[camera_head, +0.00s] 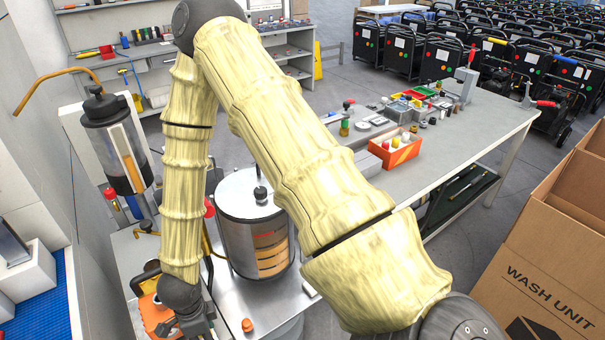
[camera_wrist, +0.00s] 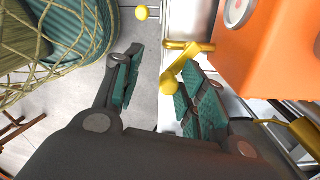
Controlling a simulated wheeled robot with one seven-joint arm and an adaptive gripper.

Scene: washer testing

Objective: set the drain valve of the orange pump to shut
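The orange pump (camera_wrist: 275,45) fills the upper right of the wrist view. In the head view the orange pump (camera_head: 155,314) shows in part at the lower left, beside my arm's end. A yellow lever (camera_wrist: 190,56) with a ball knob (camera_wrist: 168,83) sticks out beside the pump's left side; it looks like the drain valve's handle. My gripper (camera_wrist: 163,85) is open, with teal-padded fingers. The knob lies between the fingers, close to the right one; I cannot tell whether they touch. The valve is not discernible in the head view.
A second yellow knob (camera_wrist: 142,13) is farther up in the wrist view. A steel drum (camera_head: 253,240) stands right of my forearm, and a dark canister (camera_head: 115,140) stands behind. A cardboard box (camera_head: 560,230) stands at right.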

